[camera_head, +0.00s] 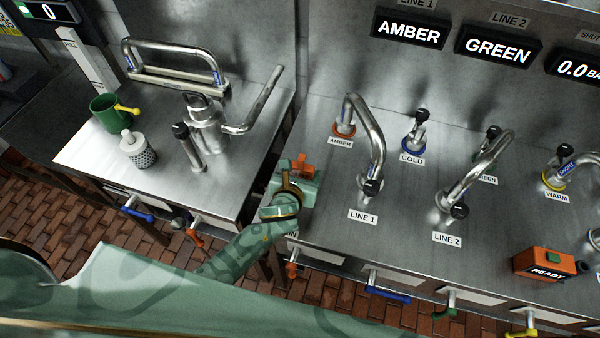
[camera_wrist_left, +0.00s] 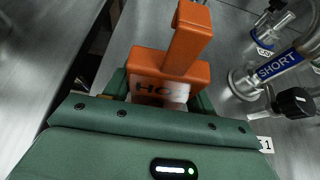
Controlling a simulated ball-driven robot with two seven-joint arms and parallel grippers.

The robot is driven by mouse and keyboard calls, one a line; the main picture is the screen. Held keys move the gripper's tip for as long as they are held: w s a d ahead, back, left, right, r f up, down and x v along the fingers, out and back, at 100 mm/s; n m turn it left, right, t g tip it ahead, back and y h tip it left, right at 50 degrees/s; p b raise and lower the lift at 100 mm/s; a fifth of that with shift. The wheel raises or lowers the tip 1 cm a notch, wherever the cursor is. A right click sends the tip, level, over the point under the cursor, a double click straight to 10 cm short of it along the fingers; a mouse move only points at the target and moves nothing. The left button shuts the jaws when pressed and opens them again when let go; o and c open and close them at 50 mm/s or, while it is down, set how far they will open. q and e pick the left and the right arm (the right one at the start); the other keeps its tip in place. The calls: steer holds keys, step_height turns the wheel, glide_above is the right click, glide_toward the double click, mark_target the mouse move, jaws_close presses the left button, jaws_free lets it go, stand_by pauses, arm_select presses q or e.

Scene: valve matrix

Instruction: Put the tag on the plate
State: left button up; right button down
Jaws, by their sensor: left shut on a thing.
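My left gripper (camera_head: 296,182) is shut on an orange tag (camera_head: 303,167) above the left edge of the right-hand steel counter. In the left wrist view the orange tag (camera_wrist_left: 187,40) is a block with an upright bar and a white label, on which "HO" can be read; the rest of the label is hidden or blurred. The block sits between the green fingers. I cannot tell which surface is the plate. Small white nameplates lie on the counter, such as "LINE 1" (camera_head: 363,216) and "AMBER" (camera_head: 341,143). My right gripper is not in view.
Bent steel pipes (camera_head: 375,140) and valves stand right of the gripper. An orange "READY" box (camera_head: 545,263) is at the right. A gap separates the counters. Coloured handles line the front edges.

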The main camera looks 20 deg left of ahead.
arm_select(q)
steer(key=shift+f, duration=0.1)
steer(key=o, duration=1)
steer(key=shift+w+a+f, duration=0.1)
steer(key=shift+a, duration=0.1)
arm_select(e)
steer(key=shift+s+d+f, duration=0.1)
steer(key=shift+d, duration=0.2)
arm_select(q)
steer(key=shift+d, duration=0.1)
steer(key=shift+s+r, duration=0.2)
steer(key=shift+r, duration=0.15)
steer(key=p+v, duration=0.3)
steer(key=v, duration=0.8)
steer(key=shift+s, duration=0.3)
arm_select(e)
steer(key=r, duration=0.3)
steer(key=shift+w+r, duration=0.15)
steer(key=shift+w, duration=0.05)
arm_select(q)
steer(key=shift+r, duration=0.1)
